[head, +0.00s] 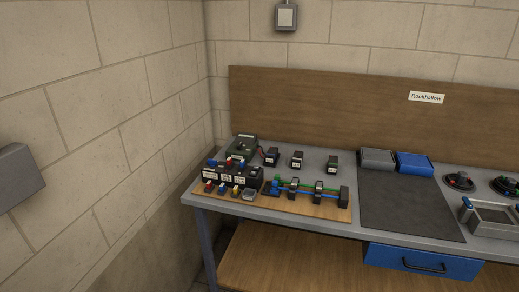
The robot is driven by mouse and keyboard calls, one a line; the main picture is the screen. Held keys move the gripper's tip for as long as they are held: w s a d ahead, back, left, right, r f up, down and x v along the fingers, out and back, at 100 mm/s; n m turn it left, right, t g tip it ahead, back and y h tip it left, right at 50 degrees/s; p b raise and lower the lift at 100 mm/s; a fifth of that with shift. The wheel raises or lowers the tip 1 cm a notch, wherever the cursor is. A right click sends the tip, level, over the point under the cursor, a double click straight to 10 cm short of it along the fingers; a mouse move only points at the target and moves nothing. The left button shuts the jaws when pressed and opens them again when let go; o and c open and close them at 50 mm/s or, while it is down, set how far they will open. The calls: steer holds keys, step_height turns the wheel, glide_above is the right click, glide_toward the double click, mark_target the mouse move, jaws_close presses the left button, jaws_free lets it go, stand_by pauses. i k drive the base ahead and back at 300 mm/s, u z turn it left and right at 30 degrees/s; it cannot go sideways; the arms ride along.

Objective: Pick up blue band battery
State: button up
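Three small dark blocks with pale labels stand apart in a row on the grey bench top: a left block (272,156), a middle block (297,160) and a right block (332,165). They may be batteries. The left one seems to show some blue near its top, but the blocks are too small to tell which has a blue band. My gripper is not in view.
A dark device (241,148), a labelled black rack (231,175) and a wooden board (310,203) with coloured tubes crowd the bench's left end. A dark mat (410,208) is bare. Grey (377,160) and blue (414,164) boxes stand behind it.

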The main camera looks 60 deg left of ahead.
mark_target(271, 155)
steer(key=u, duration=1.55)
